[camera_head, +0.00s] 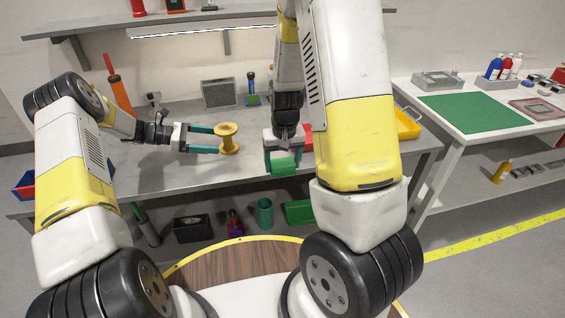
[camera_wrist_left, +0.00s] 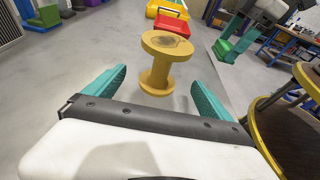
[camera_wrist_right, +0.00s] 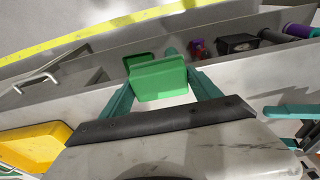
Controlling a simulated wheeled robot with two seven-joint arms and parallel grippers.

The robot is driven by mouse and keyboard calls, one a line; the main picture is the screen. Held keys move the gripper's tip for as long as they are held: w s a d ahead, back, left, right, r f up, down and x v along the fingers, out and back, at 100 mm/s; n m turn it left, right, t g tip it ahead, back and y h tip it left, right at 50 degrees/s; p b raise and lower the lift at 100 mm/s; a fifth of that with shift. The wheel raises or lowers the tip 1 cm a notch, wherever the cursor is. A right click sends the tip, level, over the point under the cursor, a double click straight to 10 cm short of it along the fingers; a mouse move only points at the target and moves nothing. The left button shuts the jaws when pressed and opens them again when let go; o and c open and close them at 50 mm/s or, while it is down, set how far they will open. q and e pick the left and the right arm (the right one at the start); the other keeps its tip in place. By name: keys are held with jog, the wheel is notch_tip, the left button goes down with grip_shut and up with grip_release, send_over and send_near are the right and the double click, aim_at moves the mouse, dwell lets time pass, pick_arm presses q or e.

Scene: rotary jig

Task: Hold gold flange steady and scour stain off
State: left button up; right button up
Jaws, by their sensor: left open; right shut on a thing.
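The gold flange (camera_head: 228,130), a spool shape with two wide discs and a narrower neck, stands on the grey workbench (camera_head: 190,175). In the left wrist view the flange (camera_wrist_left: 160,75) shows a dark brown stain on its top disc. My left gripper (camera_head: 216,140) is open, its teal fingers on either side of the flange's neck with visible gaps in the left wrist view. My right gripper (camera_head: 281,152) is shut on a green block (camera_head: 283,166), held to the right of the flange. The block (camera_wrist_right: 158,78) fills the space between its fingertips.
A yellow bin (camera_head: 407,124) and a red bin (camera_wrist_left: 173,24) are to the right on the bench. A grey vent-like panel (camera_head: 219,93) and a small bottle (camera_head: 251,84) stand at the back. Several items sit on the shelf below.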

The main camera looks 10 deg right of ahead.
aim_at(225, 141)
pick_arm(q)
jog(key=shift+x, duration=2.5)
jog(key=c, duration=1.9)
